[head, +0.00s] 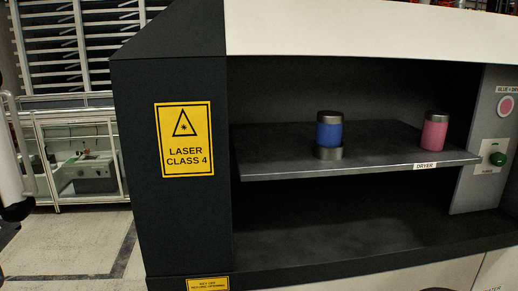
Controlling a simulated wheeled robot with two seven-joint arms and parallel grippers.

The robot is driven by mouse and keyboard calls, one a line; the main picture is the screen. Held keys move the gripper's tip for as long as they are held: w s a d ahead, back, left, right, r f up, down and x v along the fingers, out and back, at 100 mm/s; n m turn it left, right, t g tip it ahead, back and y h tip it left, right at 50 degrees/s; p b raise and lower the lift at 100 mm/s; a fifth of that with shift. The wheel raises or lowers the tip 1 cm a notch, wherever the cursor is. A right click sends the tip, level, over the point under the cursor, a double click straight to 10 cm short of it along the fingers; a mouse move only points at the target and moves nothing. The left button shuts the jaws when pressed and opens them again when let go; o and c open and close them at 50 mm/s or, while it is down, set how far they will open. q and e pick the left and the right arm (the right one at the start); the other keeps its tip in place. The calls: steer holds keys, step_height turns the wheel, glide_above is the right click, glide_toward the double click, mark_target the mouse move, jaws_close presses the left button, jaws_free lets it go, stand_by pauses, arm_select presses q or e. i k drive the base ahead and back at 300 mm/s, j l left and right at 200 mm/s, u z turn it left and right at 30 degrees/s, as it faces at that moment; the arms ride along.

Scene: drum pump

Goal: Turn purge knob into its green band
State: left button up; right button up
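The purge knob is the green knob (497,159) on a pale plate on the grey side panel at the right edge of the head view. A small label (487,170) sits below it, too small to read surely. Its angle and any green band around it cannot be made out. No gripper is near the knob. Neither of my grippers shows clearly; only a white and black part, likely of my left arm, shows at the left edge.
A round pink indicator (505,105) is above the knob, under a label. A shelf (280,165) marked DRYER holds a blue canister (329,131) on a grey base and a pink canister (434,133). A dark housing with a yellow laser sign (185,139) stands left. Space below the shelf is empty.

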mark_target(497, 160)
steer(key=z, duration=1.65)
